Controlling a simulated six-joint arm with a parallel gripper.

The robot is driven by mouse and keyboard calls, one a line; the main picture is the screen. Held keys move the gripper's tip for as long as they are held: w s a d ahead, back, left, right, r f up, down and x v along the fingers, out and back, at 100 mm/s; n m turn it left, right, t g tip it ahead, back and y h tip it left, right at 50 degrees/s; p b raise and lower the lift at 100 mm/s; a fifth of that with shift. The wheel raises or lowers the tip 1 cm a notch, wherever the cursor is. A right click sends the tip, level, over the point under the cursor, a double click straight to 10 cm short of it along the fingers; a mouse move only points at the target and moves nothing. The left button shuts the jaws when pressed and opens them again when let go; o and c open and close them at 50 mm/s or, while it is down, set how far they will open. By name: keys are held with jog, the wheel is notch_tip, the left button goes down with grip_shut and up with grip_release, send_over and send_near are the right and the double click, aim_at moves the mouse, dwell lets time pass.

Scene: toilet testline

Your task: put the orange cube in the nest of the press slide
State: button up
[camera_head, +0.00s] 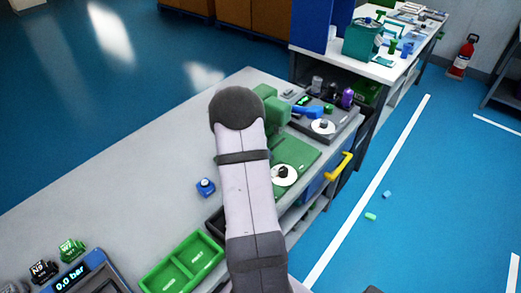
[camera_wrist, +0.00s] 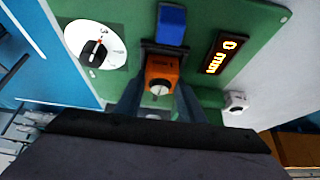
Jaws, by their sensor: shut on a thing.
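The orange cube (camera_wrist: 163,70) is in the wrist view, with a pale round knob or mark on its near face. My gripper (camera_wrist: 160,88) is shut on it, one dark finger on each side. A dark bracket (camera_wrist: 165,47), seemingly the nest of the press slide, is right at the cube's far edge. I cannot tell whether the cube rests in it or is held just above it. A blue block (camera_wrist: 172,25) stands beyond the bracket. The green press plate (camera_wrist: 125,15) lies around them. In the head view my arm hides the gripper and cube; the green press (camera_head: 296,152) shows beside it.
On the plate are a white dial with a black knob (camera_wrist: 95,48) and a display reading 0 mm (camera_wrist: 226,53). A small white knob (camera_wrist: 236,101) sits nearby.

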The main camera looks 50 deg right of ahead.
jog(key=shift+s+a+f, duration=0.1)
jog(key=shift+a+f, duration=0.05)
jog(key=shift+f, duration=0.1)
jog(key=o, duration=1.2)
jog(key=shift+f, duration=0.1)
jog(key=shift+s, duration=0.1)
jog(key=shift+a+r+b, duration=0.25)
jog(key=shift+r+b, duration=0.05)
jog(key=shift+r, duration=0.3)
jog(key=shift+w+b+v, duration=0.15)
jog(key=shift+b+v, duration=0.2)
jog(key=shift+v, duration=1.3)
jog(key=shift+w+b+v, duration=0.15)
jog(key=shift+b+v, duration=0.15)
jog(key=shift+v, duration=1.35)
jog(key=shift+d+r, duration=0.1)
